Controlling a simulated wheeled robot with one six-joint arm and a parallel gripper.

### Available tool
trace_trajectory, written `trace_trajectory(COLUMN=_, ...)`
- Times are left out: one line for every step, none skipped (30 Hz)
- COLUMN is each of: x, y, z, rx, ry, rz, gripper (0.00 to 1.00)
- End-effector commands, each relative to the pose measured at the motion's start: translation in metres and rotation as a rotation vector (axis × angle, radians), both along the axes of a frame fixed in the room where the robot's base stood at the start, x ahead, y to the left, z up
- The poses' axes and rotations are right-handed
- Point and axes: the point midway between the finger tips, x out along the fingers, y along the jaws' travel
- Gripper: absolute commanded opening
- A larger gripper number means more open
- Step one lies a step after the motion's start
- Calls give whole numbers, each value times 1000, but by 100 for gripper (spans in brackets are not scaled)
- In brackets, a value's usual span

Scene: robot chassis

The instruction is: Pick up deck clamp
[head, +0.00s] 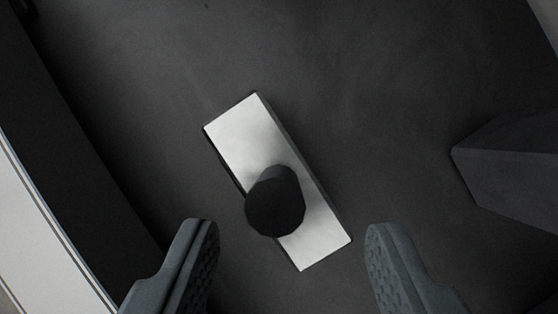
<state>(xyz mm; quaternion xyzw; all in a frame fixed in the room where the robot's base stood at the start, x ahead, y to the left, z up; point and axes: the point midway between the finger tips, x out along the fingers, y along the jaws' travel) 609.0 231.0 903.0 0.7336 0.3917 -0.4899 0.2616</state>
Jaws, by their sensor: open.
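The deck clamp (243,133) lies on the dark floor of the chassis in the middle of the head view. It is a pale rectangular plate, slanted from upper left to lower right, with a black round knob (275,208) standing up from its lower half. My gripper (292,245) is open, with one grey finger at lower left and one at lower right. The knob shows between and slightly beyond the fingertips, and neither finger appears to touch it. I cannot tell the height of the fingertips above the clamp.
A dark wall with a pale outer edge (40,215) runs along the left side. A dark angular block (510,170) stands at the right. The dark floor (370,80) around the clamp is clear, with most room above and to its right.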

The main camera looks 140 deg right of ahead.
Motion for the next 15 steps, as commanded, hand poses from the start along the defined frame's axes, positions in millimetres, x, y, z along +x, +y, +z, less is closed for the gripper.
trace_trajectory(x=0, y=1, z=-3, rx=0, ry=1, rz=0, gripper=49)
trace_trajectory(x=0, y=2, z=-5, rx=-1, ry=3, rz=1, gripper=49)
trace_trajectory(x=-1, y=4, z=-9, rx=-1, ry=3, rz=1, gripper=49)
trace_trajectory(x=-1, y=5, z=-12, rx=-1, ry=2, rz=2, gripper=49)
trace_trajectory(x=-1, y=7, z=-16, rx=-1, ry=2, rz=2, gripper=49)
trace_trajectory(x=-1, y=9, z=-21, rx=-2, ry=3, rz=2, gripper=49)
trace_trajectory(x=-1, y=10, z=-25, rx=-1, ry=4, rz=2, gripper=49)
trace_trajectory(x=-1, y=12, z=-29, rx=-2, ry=3, rz=2, gripper=49)
trace_trajectory(x=0, y=14, z=-34, rx=-1, ry=3, rz=1, gripper=49)
trace_trajectory(x=1, y=15, z=-38, rx=-1, ry=3, rz=1, gripper=49)
trace_trajectory(x=2, y=16, z=-41, rx=-1, ry=3, rz=1, gripper=49)
trace_trajectory(x=3, y=17, z=-44, rx=-1, ry=2, rz=0, gripper=49)
trace_trajectory(x=4, y=18, z=-46, rx=-1, ry=2, rz=0, gripper=49)
trace_trajectory(x=4, y=18, z=-47, rx=-1, ry=1, rz=0, gripper=49)
trace_trajectory(x=4, y=18, z=-48, rx=-1, ry=1, rz=0, gripper=49)
